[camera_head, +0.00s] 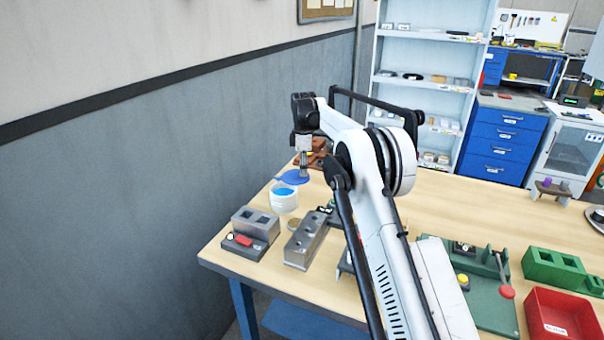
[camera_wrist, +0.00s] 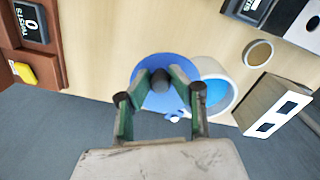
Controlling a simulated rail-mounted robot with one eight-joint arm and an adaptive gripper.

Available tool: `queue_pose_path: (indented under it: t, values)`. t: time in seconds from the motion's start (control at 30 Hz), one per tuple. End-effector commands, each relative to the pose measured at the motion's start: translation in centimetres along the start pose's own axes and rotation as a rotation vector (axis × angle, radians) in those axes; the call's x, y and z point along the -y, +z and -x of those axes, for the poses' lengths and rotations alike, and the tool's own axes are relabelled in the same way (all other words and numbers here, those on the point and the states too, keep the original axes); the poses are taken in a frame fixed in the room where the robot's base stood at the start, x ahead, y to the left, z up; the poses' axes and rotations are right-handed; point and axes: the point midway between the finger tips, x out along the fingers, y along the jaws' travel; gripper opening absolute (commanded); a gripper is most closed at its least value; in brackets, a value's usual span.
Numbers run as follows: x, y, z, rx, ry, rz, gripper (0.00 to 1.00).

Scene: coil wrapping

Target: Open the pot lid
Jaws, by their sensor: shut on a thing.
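The blue round lid (camera_head: 293,177) is off-centre from the white pot (camera_head: 284,203), up and to the right of it in the head view. The pot's opening shows blue inside. My gripper (camera_wrist: 161,82) is shut on the lid by this knob. My gripper (camera_head: 303,167) points down in the head view. Whether the lid touches the pot rim is hard to tell.
A grey two-hole block (camera_head: 256,221) and a long metal block (camera_head: 303,243) stand in front of the pot. A brown fixture (camera_head: 318,150) stands behind the lid. A grey wall (camera_head: 150,190) runs along the left. The red bin (camera_head: 560,318) is at far right.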

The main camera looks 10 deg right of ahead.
Motion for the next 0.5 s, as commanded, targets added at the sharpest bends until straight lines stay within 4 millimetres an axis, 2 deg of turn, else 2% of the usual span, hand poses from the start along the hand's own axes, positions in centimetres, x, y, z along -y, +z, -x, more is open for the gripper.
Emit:
queue_pose_path:
  t: [0.2, 0.5]
  values:
    - [-1.5, 0.2, 0.1, 0.000, 0.000, 0.176, 0.00]
    - [-2.9, 0.9, 0.1, 0.000, -0.001, 0.330, 0.00]
